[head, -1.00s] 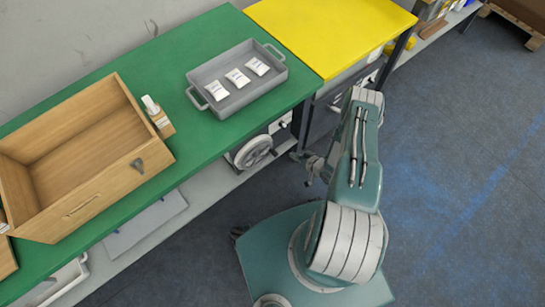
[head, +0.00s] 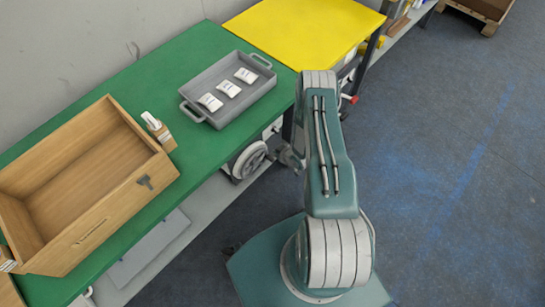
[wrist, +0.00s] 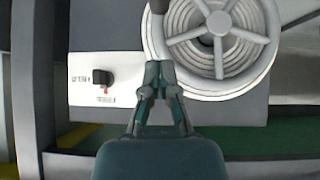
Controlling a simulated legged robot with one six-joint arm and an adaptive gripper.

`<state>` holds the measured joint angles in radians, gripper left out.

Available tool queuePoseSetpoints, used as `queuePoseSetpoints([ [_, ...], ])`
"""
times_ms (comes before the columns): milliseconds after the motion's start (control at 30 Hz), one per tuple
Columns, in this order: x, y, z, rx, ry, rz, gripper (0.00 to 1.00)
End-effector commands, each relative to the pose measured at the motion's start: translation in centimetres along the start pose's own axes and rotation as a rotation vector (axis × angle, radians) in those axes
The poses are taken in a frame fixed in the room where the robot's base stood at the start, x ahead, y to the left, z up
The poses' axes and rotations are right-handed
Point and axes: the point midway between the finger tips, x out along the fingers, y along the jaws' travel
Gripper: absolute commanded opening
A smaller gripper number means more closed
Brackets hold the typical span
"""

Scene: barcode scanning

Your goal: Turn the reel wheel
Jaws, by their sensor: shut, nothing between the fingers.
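The reel wheel (head: 249,160) is a pale spoked disc on a unit under the green table. In the wrist view the reel wheel (wrist: 217,38) fills the upper right, with rings behind its spokes and a dark peg (wrist: 158,6) at its upper left edge. My gripper (wrist: 159,68) is shut and empty, its tips just left of and below the wheel's rim in the picture. I cannot tell whether they touch it. In the head view my gripper (head: 289,157) is small, just right of the wheel, partly hidden by my arm.
The green table (head: 165,72) above holds a wooden box (head: 115,215) and a grey tray (head: 268,85) with white packets. A yellow table (head: 300,28) stands behind. Open floor lies right.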

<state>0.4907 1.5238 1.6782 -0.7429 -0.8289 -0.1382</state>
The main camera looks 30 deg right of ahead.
Motion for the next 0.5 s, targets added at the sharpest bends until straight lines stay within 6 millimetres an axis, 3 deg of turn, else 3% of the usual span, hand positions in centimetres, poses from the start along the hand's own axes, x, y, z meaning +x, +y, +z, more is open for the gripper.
queuePoseSetpoints([
  [167,3.0,0.1,0.3,0.002,0.001,-0.003,0.00],
  [500,5.3,0.2,2.8,0.003,0.002,-0.002,0.00],
])
